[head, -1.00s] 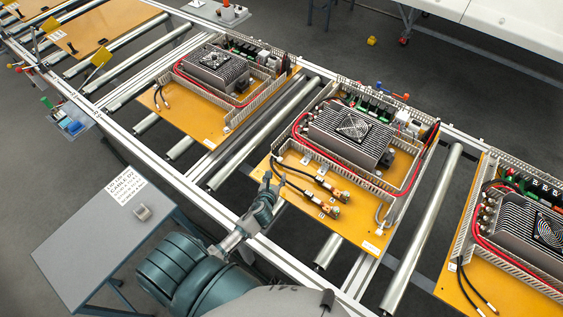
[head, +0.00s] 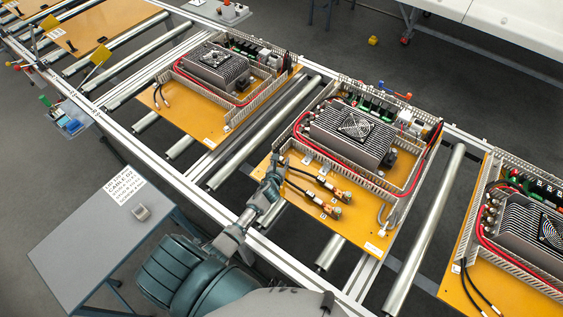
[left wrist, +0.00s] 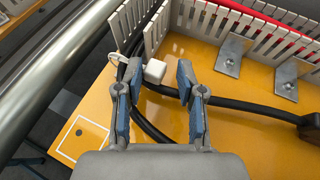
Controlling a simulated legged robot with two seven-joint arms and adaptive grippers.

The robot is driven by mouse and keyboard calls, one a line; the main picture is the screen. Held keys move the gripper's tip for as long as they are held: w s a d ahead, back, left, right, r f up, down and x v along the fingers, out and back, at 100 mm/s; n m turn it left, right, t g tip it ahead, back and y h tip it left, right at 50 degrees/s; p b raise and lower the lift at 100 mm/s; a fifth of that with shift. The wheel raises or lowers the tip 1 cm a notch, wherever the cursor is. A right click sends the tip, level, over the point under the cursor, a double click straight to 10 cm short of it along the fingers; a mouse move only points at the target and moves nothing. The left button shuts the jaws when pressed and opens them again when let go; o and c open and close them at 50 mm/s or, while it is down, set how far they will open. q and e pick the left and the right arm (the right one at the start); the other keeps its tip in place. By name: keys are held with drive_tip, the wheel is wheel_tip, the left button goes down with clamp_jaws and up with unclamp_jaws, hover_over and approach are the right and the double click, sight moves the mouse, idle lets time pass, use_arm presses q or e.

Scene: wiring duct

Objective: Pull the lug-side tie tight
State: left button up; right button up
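The middle orange board (head: 345,235) carries two black cables (head: 305,180) ending in copper lugs (head: 343,196). My left gripper (head: 275,168) is over the board's left edge, by the duct corner where the cables begin. In the left wrist view the fingers of the gripper (left wrist: 159,76) stand apart. A small white block, apparently the tie head (left wrist: 155,70), sits between them at the black cables (left wrist: 235,105), close to the left finger. A thin white loop (left wrist: 118,57) shows left of that finger. Whether the block touches the finger, I cannot tell. My right gripper is not in view.
The slotted grey duct wall (left wrist: 208,20) rises just beyond the fingers. Metal brackets (left wrist: 233,54) stand on the board to the right. A metal roller (left wrist: 50,70) runs along the left. A grey side table (head: 100,240) with a printed sheet stands at lower left.

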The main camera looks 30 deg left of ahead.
use_arm(q)
drive_tip(key=shift+a, duration=0.25)
drive_tip(key=c, duration=0.4)
drive_tip(key=shift+s+a, duration=0.1)
drive_tip(key=shift+a, duration=0.1)
clamp_jaws()
drive_tip(key=shift+f, duration=0.1)
drive_tip(key=d, duration=0.4)
drive_tip(key=shift+s, duration=0.2)
drive_tip(key=shift+d, duration=0.3)
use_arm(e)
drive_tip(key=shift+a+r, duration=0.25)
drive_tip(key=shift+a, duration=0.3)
use_arm(q)
drive_tip(key=o, duration=0.9)
unclamp_jaws()
drive_tip(key=shift+f, duration=0.1)
drive_tip(key=shift+o, duration=0.2)
drive_tip(key=shift+w, duration=0.2)
